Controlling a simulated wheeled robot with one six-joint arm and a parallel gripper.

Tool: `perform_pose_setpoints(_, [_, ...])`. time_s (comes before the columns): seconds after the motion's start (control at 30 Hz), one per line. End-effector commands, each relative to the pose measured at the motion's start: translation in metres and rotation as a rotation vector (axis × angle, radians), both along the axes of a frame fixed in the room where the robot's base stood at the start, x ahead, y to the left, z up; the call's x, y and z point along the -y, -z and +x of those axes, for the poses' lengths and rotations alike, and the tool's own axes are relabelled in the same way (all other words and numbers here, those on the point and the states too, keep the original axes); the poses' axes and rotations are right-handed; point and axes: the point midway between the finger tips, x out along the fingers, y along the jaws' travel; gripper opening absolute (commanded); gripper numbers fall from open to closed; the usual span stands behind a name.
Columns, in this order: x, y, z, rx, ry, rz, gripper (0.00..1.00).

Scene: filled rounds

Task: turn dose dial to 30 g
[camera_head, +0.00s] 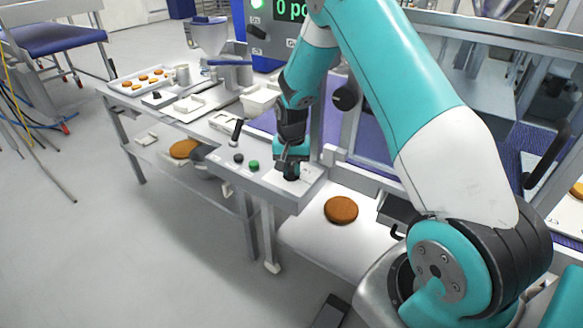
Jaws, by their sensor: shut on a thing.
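The dose dial (291,178) is a dark knob on the sloped grey control panel (262,185), near the panel's right end. My gripper (291,166) points down over it and is shut on it. The fingers and wrist hide most of the dial, and its pointer and scale cannot be read. A light plate with small marks shows around the dial.
A green button (254,165), a black button (238,158) and a black lever (237,131) stand on the panel to the left of my gripper. A white tub (260,101) is behind. A brown round (341,210) lies on the white surface to the right.

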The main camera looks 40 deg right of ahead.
Motion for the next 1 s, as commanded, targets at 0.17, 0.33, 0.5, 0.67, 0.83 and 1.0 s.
perform_pose_setpoints(0.17, [0.000, -0.001, 0.000, 0.001, -0.001, 0.000, 0.00])
perform_pose_setpoints(0.33, [0.000, -0.001, 0.000, 0.001, -0.001, 0.000, 0.47])
perform_pose_setpoints(0.5, [0.000, 0.000, 0.000, 0.001, -0.001, 0.001, 0.47])
perform_pose_setpoints(0.67, [0.000, -0.006, 0.001, 0.004, -0.001, 0.000, 0.47])
perform_pose_setpoints(0.83, [0.000, -0.033, 0.001, 0.007, -0.001, -0.001, 0.47])
perform_pose_setpoints(1.0, [0.000, -0.077, 0.002, 0.009, -0.001, -0.001, 0.47])
